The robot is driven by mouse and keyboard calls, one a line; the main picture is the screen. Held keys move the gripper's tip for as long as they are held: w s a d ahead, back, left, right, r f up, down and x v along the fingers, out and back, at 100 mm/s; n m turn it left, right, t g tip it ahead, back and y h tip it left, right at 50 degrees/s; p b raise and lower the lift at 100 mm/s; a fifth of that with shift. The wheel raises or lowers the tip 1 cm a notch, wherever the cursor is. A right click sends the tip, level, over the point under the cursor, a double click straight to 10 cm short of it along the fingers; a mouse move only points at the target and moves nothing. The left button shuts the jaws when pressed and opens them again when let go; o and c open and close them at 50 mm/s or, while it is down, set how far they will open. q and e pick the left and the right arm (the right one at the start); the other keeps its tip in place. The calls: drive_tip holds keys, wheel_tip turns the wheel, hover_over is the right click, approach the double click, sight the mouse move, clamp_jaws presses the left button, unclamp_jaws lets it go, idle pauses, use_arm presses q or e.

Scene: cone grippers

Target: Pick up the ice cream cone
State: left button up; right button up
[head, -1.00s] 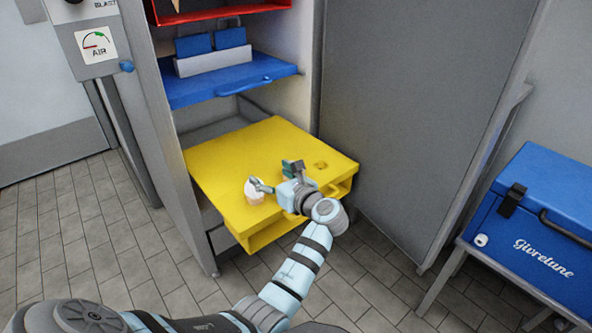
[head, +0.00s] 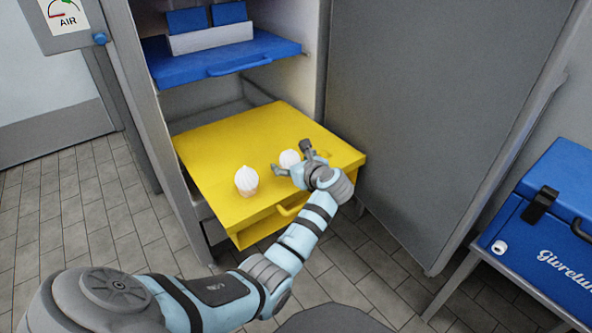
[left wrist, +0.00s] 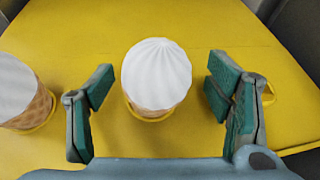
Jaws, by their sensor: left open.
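Two ice cream cones with white swirled tops stand on the yellow drawer top (head: 215,150). The left cone (head: 247,181) stands clear of the gripper; part of it shows at the left edge of the left wrist view (left wrist: 22,95). The other cone (head: 289,158) is partly hidden behind my left gripper (head: 292,160) in the head view. In the left wrist view this cone (left wrist: 157,76) sits between the two open green-padded fingers (left wrist: 157,98), with gaps on both sides. It stands in a yellow ring-like holder. My right gripper is not in view.
A blue shelf (head: 215,68) with a grey-white holder of blue blocks is above the drawer. A grey cabinet door (head: 425,110) stands open at the right. A blue chest (head: 550,220) rests on a stand at the far right.

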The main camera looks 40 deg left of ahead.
use_arm(q)
drive_tip(key=shift+w+a+f, duration=0.15)
drive_tip(key=shift+a+f, duration=0.05)
drive_tip(key=shift+a, duration=0.05)
drive_tip(key=shift+s+r, duration=0.25)
drive_tip(key=shift+r, duration=0.05)
drive_tip(key=shift+c, duration=0.2)
drive_tip(key=c, duration=0.9)
